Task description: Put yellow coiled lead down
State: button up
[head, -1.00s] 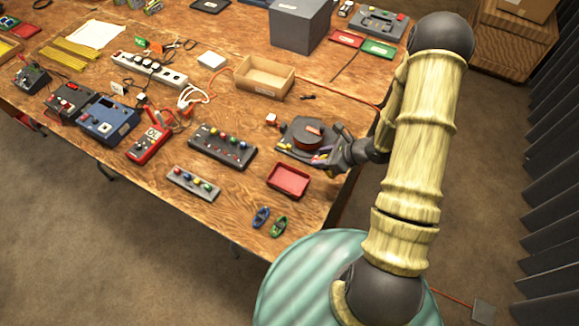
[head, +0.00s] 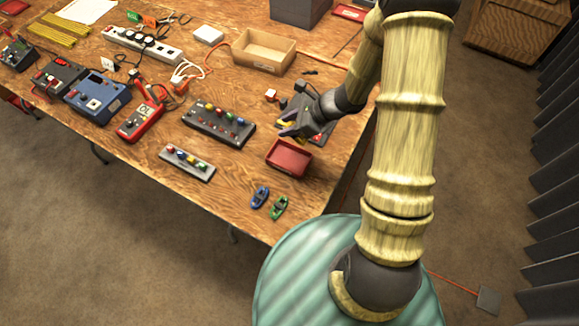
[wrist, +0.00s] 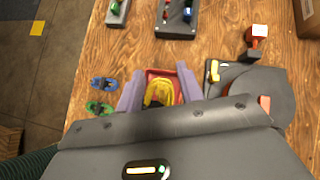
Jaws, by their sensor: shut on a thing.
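My gripper (head: 292,133) hangs over the table just behind the small red tray (head: 288,172). In the wrist view its two purple fingers (wrist: 158,88) stand either side of the yellow coiled lead (wrist: 158,95), and it is shut on it. The lead shows in front of the red tray (wrist: 163,73), seen from above. In the head view I cannot make out the lead at the fingers. The exact height above the tray is hard to tell.
A black device (head: 322,131) with a yellow part lies right of the gripper, partly hidden by it. Blue (head: 259,197) and green (head: 278,208) clips lie near the table's front edge. A knobbed black box (head: 218,124) and an open cardboard box (head: 263,66) stand further off.

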jog(key=a, duration=0.1)
jog(key=a+n, duration=0.1)
jog(key=shift+s+a+r+g+b, duration=0.1)
jog(key=shift+a+r+g+b, duration=0.15)
jog(key=shift+a+g+b, duration=0.05)
jog(key=shift+f, duration=0.1)
send_over(270, 151)
jog(key=d, duration=0.3)
notch_tip(270, 151, down, 6)
jog(key=shift+s+d, duration=0.15)
jog(key=shift+s, duration=0.05)
jog(key=shift+f, duration=0.1)
jog(key=shift+f, duration=1.9)
jog(key=shift+f+b, duration=0.55)
jog(key=shift+b, duration=0.45)
jog(key=o, duration=1.1)
